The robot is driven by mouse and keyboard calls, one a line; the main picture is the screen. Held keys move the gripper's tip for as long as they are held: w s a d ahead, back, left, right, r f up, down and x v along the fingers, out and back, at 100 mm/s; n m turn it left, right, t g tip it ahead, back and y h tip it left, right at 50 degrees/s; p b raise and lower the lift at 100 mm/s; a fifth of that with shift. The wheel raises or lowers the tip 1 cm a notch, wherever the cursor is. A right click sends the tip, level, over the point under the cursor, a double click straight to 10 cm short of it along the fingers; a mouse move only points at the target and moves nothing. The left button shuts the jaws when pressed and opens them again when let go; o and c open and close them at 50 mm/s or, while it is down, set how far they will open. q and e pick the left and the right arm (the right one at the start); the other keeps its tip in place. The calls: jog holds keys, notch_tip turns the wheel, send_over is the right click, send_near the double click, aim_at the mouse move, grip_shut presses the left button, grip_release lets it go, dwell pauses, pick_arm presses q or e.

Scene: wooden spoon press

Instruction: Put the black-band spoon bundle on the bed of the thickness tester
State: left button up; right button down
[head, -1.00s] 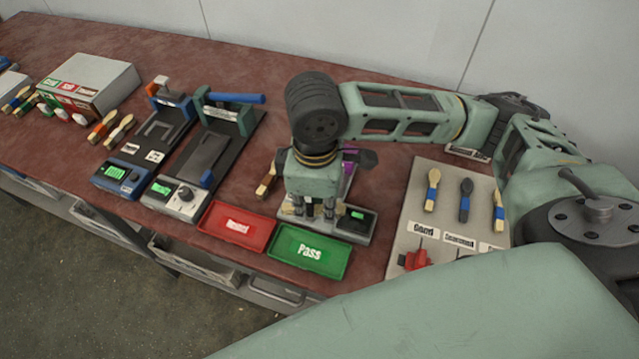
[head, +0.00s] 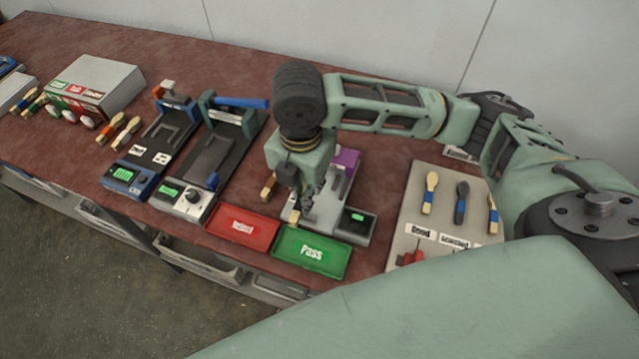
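My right gripper (head: 299,208) points down over the left side of a grey device with a purple part (head: 347,160) and a small green display. I cannot tell whether its fingers are open or shut. A tan spoon piece (head: 268,188) shows just left of the gripper; its band is hidden, so I cannot confirm it as the black-band bundle. Another tan end shows beside the fingertips, partly covered. I cannot read which device is the thickness tester. The others are a press with a blue lever (head: 209,160) and a blue-fronted unit (head: 124,178). My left gripper is out of view.
A red tray (head: 243,223) and a green Pass tray (head: 311,253) lie along the front edge. A pale board (head: 408,205) with several banded spoons lies right. A grey box (head: 98,82) and more spoons stand far left. Bare red tabletop lies behind the devices.

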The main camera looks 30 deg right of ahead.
jog(key=w+d+f, duration=0.2)
jog(key=w+d, duration=0.1)
jog(key=w+d+f+p, duration=0.1)
jog(key=w+d+f, duration=0.2)
jog(key=shift+d+f, duration=0.15)
jog(key=shift+d, duration=0.15)
notch_tip(320, 180, down, 3)
jog(key=shift+f+p, duration=0.1)
jog(key=shift+p, duration=0.3)
jog(key=shift+f, duration=0.45)
jog(key=shift+f, duration=0.55)
jog(key=c, duration=1.7)
grip_release()
jog(key=shift+r, duration=0.1)
notch_tip(320, 180, up, 13)
jog(key=shift+r+b, duration=0.1)
jog(key=shift+b, duration=0.75)
